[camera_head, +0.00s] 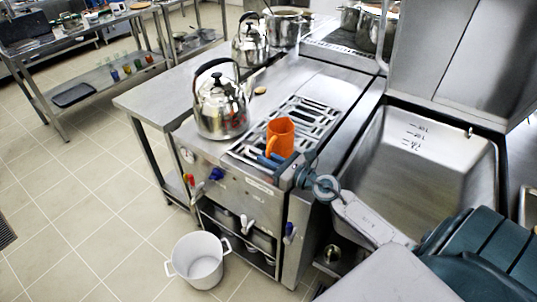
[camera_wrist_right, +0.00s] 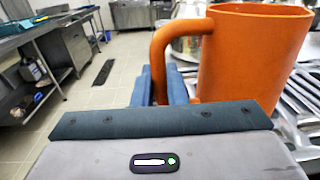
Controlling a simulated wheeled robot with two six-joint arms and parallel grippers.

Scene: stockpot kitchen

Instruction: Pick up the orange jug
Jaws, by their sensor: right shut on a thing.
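The orange jug (camera_head: 281,136) is upright at the front of the slotted metal grate on the cooking counter. In the right wrist view the jug (camera_wrist_right: 252,58) fills the upper right, with its handle (camera_wrist_right: 160,55) on the left side. My right gripper (camera_head: 270,161) reaches in from the right, its blue fingers (camera_wrist_right: 165,88) shut around the lower part of the handle. Whether the jug's base touches the grate is hidden behind the gripper. My left gripper is not in view.
A large steel kettle (camera_head: 220,108) stands left of the grate, with another kettle (camera_head: 250,42) and a stockpot (camera_head: 287,25) behind. A deep steel sink (camera_head: 425,160) lies to the right. A white pot (camera_head: 198,261) stands on the floor in front.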

